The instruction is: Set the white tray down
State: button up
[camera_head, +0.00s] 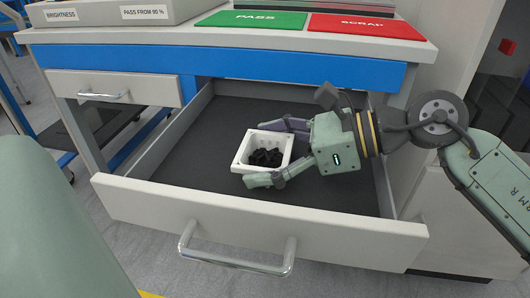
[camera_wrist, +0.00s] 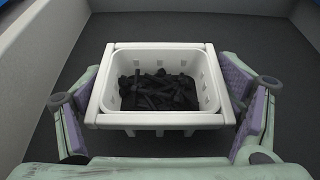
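The white tray (camera_head: 240,156) is a small square open box with slotted walls. It sits upright inside the pulled-out drawer and holds a heap of small black pieces (camera_head: 268,157). In the wrist view the tray (camera_wrist: 160,120) is centred, with the black pieces (camera_wrist: 157,90) inside. My gripper (camera_head: 268,152) reaches in from the right, one finger on each side of the tray. Its fingers (camera_wrist: 162,92) lie close along the outer walls; I cannot tell whether they press on them. Whether the tray's underside touches the drawer floor is hidden.
The open drawer (camera_head: 247,227) has a dark floor (camera_head: 185,165), free to the left of the tray and in front of it. Its metal handle (camera_head: 240,264) faces me. Above are a green PASS mat (camera_head: 253,18) and a red SCRAP mat (camera_head: 364,27). A closed drawer (camera_head: 150,88) is at left.

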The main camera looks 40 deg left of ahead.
jog(key=shift+o, duration=1.3)
jog(key=shift+r, duration=0.1)
jog(key=shift+r, duration=0.2)
jog(key=p+v, duration=0.2)
jog(key=v, duration=0.9)
jog(key=shift+w+d, duration=0.1)
jog(key=shift+d, duration=0.05)
jog(key=shift+w+d+r, duration=0.1)
jog(key=shift+d+r, duration=0.05)
jog(key=shift+d, duration=0.1)
